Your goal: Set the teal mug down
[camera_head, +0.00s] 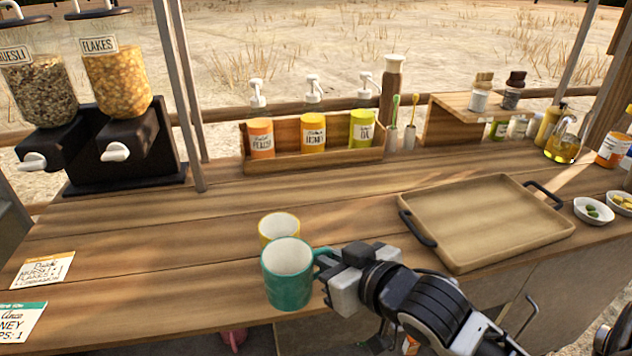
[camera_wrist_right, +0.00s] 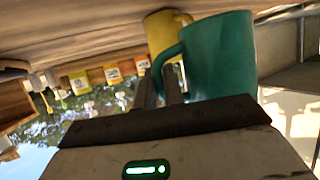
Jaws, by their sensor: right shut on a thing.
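The teal mug (camera_head: 287,276) is upright near the front edge of the wooden counter in the head view. My right gripper (camera_head: 325,268) is shut on its handle, from the right side. In the right wrist view the teal mug (camera_wrist_right: 222,55) fills the upper right, with the gripper fingers (camera_wrist_right: 160,92) at its handle. The yellow mug (camera_head: 279,227) stands just behind the teal mug, partly hidden by it; it also shows in the wrist view (camera_wrist_right: 163,35). I cannot tell whether the teal mug's base touches the counter. My left gripper is not in view.
An empty wooden tray (camera_head: 487,222) with dark handles lies to the right. A pump-bottle rack (camera_head: 315,160) stands at the back, and cereal dispensers (camera_head: 120,135) at the back left. Two order cards (camera_head: 42,270) lie at the left. The counter left of the mugs is clear.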

